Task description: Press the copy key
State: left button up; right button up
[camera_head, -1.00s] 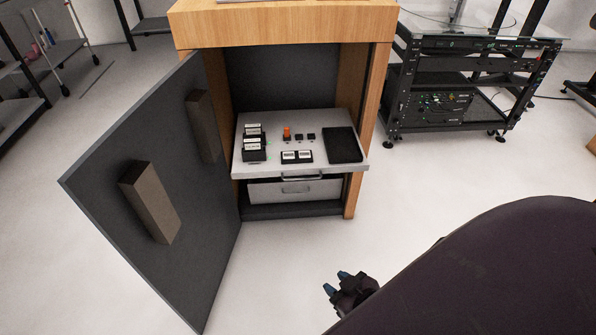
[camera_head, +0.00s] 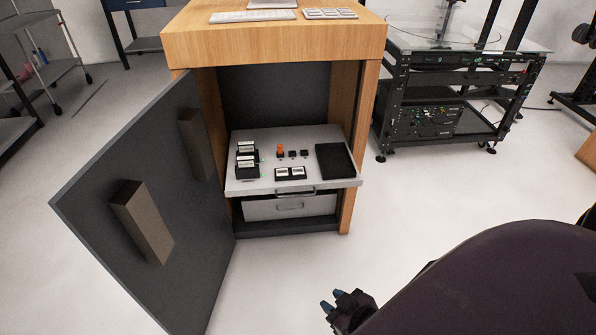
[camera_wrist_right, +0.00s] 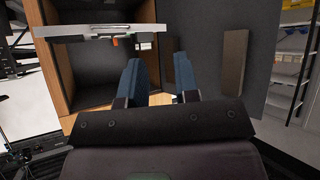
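A keypad with several pale keys (camera_head: 330,13) lies on the wooden desk top, right of a white keyboard (camera_head: 252,16). Below, a pulled-out grey shelf (camera_head: 235,184) carries an orange switch (camera_head: 280,150), small black buttons (camera_head: 298,154), white-labelled blocks (camera_head: 290,173) and a black pad (camera_head: 335,160). The labels are too small to read, so I cannot tell which is the copy key. My right gripper (camera_head: 333,300) is low in front of the cabinet, well apart from it. Its two blue fingers (camera_wrist_right: 158,72) are spread and empty. My left gripper is not in view.
A dark cabinet door (camera_head: 150,200) with two blocks stands open at left. A black equipment rack (camera_head: 440,100) stands at right, and a trolley (camera_head: 45,70) at far left. The pale floor (camera_head: 280,265) in front of the cabinet is clear.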

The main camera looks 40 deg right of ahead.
grip_shut()
dwell(1.5)
